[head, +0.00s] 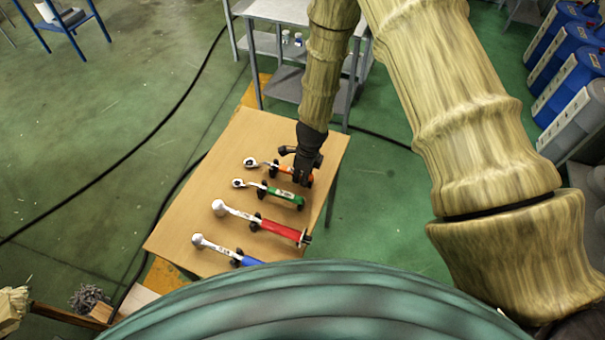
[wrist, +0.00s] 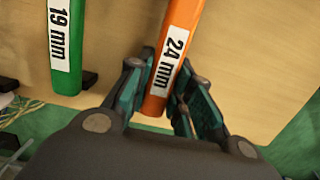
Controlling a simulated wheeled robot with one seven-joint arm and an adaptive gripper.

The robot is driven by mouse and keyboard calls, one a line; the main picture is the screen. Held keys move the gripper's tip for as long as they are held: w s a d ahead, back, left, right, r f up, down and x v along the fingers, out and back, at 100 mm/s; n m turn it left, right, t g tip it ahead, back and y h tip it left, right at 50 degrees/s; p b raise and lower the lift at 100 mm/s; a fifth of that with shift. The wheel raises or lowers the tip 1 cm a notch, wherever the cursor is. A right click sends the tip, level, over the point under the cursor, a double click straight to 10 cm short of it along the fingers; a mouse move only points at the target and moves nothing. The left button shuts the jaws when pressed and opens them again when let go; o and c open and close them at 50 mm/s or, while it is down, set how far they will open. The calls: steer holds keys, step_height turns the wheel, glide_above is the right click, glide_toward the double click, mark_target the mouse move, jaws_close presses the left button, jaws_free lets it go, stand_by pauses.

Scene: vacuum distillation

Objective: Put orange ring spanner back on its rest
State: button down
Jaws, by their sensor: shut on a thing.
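The orange ring spanner (head: 284,169) lies at the far end of the row of tools on the wooden table, its ring head pointing left. In the wrist view its orange handle (wrist: 176,55) carries a "24 mm" label. My gripper (head: 303,176) is over the handle's right end. In the wrist view the two fingers of my gripper (wrist: 158,100) close on either side of the handle near its end. Black rest supports show near the spanner in the head view, but whether it sits in them is hard to tell. My gripper hides part of the handle.
A green spanner (head: 283,194) lies close beside the orange one; its "19 mm" handle also shows in the wrist view (wrist: 67,50). A red tool (head: 275,228) and a blue tool (head: 250,261) lie nearer. The wooden table (head: 190,200) is bare on its left.

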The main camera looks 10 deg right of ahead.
steer(key=c, duration=1.2)
jaws_free()
steer(key=r, duration=0.4)
steer(key=d+r, duration=0.1)
steer(key=r, duration=0.3)
steer(key=s+r, duration=0.1)
steer(key=r, duration=0.2)
steer(key=shift+d+r, duration=0.15)
steer(key=shift+r, duration=0.25)
